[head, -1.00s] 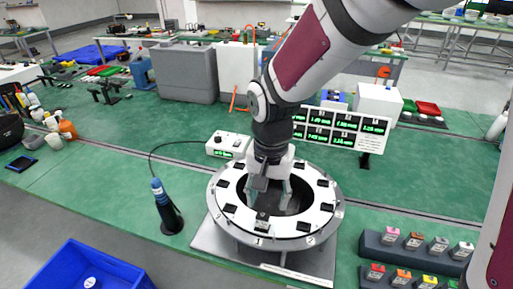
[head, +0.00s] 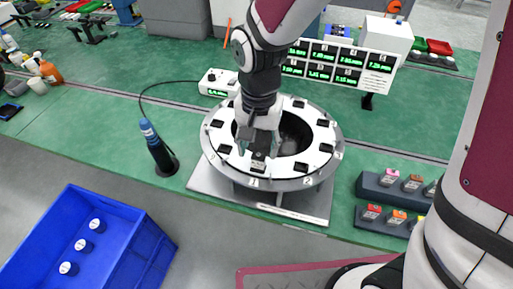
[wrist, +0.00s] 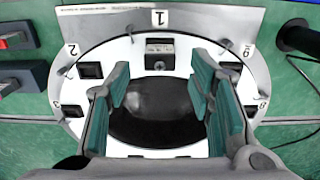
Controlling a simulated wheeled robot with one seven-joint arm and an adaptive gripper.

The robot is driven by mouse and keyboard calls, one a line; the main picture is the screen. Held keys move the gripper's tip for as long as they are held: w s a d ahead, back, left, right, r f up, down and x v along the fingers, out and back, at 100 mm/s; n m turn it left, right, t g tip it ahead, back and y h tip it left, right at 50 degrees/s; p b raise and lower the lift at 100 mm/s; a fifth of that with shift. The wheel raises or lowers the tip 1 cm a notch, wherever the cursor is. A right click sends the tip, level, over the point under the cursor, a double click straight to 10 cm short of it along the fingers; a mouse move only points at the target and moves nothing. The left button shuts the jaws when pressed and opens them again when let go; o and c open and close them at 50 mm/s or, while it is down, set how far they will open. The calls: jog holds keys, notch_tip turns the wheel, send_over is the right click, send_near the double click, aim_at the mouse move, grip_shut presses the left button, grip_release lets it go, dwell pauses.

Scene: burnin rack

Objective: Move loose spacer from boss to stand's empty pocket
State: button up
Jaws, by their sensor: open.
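A white-topped round ring fixture (head: 322,133) has black pockets around its rim and a dark round centre; it also shows in the wrist view (wrist: 68,95). By number 1 a dark grey block with a pale label (wrist: 159,55) sits in the rim, unlike the empty-looking black pockets; I cannot tell whether it is the loose spacer. My gripper (wrist: 160,85) is open, with nothing between its green-padded fingers, above the ring's centre and a little short of that block. In the head view my gripper (head: 259,148) partly hides the ring. No boss can be made out for certain.
Two dark racks with coloured-top pieces stand right of the ring, an upper (head: 368,186) and a lower (head: 385,226). A blue crate (head: 140,250) with white-capped cylinders is at lower left. A corded handheld tool (head: 158,150) stands left of the ring; a display board (head: 379,62) stands behind.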

aim_at(259, 154)
jog(key=shift+f+b, duration=0.85)
jog(key=shift+f, duration=1.6)
jog(key=shift+p, duration=0.3)
jog(key=shift+c, duration=0.5)
grip_shut()
jog(key=shift+r+p, duration=2.05)
jog(key=shift+r, duration=1)
